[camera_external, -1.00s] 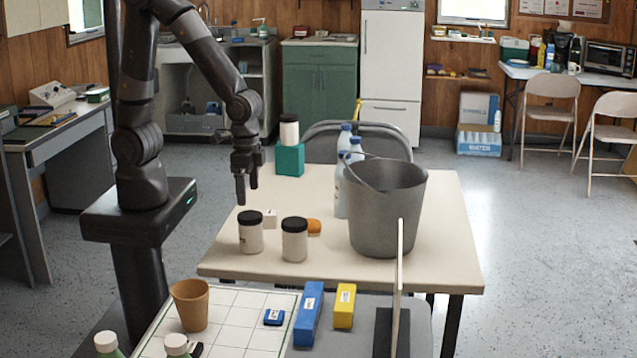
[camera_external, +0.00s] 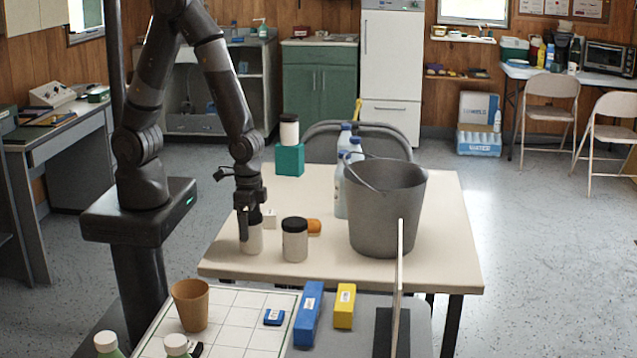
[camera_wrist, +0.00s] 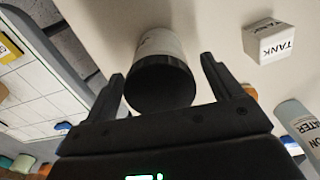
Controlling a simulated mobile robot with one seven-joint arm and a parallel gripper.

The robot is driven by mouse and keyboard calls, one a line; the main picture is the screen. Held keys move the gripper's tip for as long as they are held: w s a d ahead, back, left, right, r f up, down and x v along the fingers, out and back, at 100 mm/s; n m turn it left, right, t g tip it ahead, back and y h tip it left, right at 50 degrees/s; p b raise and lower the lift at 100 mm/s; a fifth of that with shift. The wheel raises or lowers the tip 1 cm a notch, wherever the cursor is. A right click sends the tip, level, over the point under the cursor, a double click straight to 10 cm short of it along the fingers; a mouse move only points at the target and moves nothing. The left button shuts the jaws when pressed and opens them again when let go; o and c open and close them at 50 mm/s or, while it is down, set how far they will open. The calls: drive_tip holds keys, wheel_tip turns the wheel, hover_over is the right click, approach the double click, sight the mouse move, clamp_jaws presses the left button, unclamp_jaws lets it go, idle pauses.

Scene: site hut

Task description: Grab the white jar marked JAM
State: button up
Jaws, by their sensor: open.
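Two white jars with black lids stand on the cream table: a left jar (camera_external: 251,241) and a right jar (camera_external: 295,245). A third white jar (camera_external: 289,132) with a black lid stands on a teal block at the back. No lettering on them is readable in the external view. My gripper (camera_external: 248,224) is open, pointing down over the left jar. In the wrist view my gripper (camera_wrist: 163,70) has its fingers apart on either side of that jar (camera_wrist: 160,43), with gaps. Faint marks show on its side, but I cannot read them.
A white block (camera_wrist: 272,40) marked TANK lies near the jar; it also shows in the external view (camera_external: 269,219). An orange item (camera_external: 314,227) lies behind the right jar. A grey bucket (camera_external: 385,222) and bottles (camera_external: 342,195) stand to the right.

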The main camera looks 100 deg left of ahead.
drive_tip(key=shift+f, duration=0.1)
drive_tip(key=shift+c, duration=0.4)
drive_tip(key=c, duration=1.2)
